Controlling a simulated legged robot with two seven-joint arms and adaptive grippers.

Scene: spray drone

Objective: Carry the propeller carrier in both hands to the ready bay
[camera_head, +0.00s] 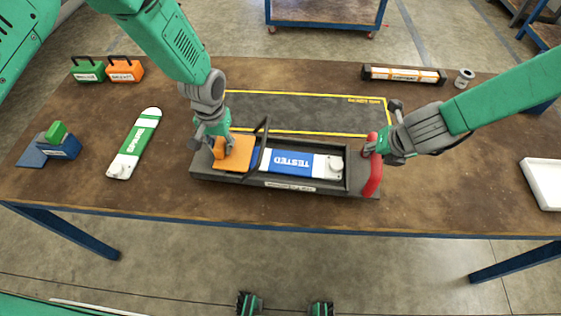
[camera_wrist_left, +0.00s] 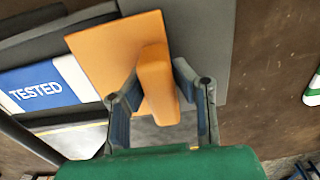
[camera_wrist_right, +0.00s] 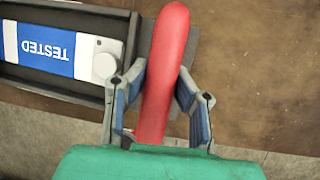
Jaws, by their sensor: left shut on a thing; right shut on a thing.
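The propeller carrier (camera_head: 290,186) is a long dark tray near the table's front edge. A blue and white propeller marked TESTED (camera_head: 290,161) lies in it; it also shows in both wrist views (camera_wrist_left: 40,92) (camera_wrist_right: 45,48). My left gripper (camera_head: 219,147) is shut on the upright orange grip (camera_wrist_left: 155,80) of an orange plate (camera_head: 237,155) over the carrier's left end. My right gripper (camera_head: 377,148) is shut on the red handle (camera_wrist_right: 163,80) at its right end. The yellow-outlined bay (camera_head: 300,112) lies just behind the carrier and looks empty; its label is too small to read.
A green and white propeller (camera_head: 134,145) and a blue block with a green top (camera_head: 60,143) lie left. Green (camera_head: 88,70) and orange (camera_head: 125,70) cases stand back left. An orange-black case (camera_head: 403,75) and a grey cylinder (camera_head: 464,78) are back right; a white tray (camera_head: 543,183) is far right.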

